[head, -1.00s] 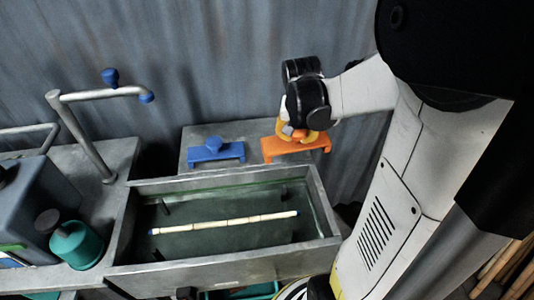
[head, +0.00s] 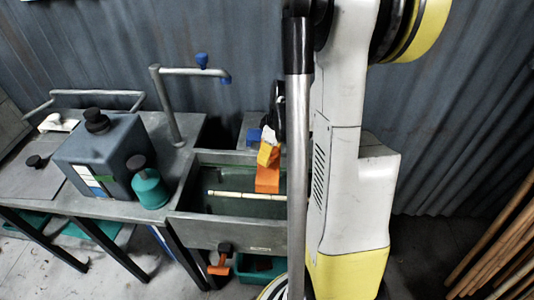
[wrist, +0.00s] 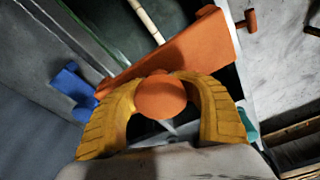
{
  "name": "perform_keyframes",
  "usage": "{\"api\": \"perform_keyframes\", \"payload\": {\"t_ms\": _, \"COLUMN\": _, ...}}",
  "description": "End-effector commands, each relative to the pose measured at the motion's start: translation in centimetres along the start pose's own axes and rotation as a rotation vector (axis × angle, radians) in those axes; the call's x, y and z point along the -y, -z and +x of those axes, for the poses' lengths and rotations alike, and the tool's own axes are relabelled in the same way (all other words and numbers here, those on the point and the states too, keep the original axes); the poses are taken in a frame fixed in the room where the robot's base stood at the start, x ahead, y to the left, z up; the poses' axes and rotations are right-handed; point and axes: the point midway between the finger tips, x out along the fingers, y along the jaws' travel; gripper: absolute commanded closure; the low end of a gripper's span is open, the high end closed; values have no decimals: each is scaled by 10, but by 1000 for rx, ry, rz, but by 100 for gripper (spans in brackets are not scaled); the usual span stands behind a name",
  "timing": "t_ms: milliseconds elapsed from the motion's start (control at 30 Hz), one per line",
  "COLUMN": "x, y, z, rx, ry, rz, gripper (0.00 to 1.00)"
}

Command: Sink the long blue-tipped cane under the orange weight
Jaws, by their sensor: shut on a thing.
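My gripper (head: 268,154) is shut on the knob of the orange weight (head: 267,180) and holds it over the right part of the soaking tank (head: 225,232). In the wrist view, the yellow fingers (wrist: 163,82) close around the round knob, and the weight's bar (wrist: 172,57) slants across beyond them. The wrist view shows a piece of the cane (wrist: 146,20) beyond the bar. Its blue tips are too small to tell now.
A blue weight (wrist: 70,88) rests on the ledge behind the tank. A bench at left carries a grey canister (head: 98,155), a teal bottle (head: 148,188) and a bent metal pipe (head: 168,110). An orange-handled thing (head: 220,262) is at the tank's front. Canes lean at far right.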

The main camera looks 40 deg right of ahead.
Motion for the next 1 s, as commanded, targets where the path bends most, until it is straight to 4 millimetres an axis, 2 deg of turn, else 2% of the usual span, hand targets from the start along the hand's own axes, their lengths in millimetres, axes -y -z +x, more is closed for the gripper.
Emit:
{"api": "perform_keyframes", "payload": {"t_ms": 267, "x": 0, "y": -4, "z": 18, "rx": 0, "ry": 0, "rz": -2, "gripper": 100}}
{"api": "perform_keyframes", "payload": {"t_ms": 1000, "x": 0, "y": -21, "z": 104, "rx": 0, "ry": -1, "rz": -1, "gripper": 100}}
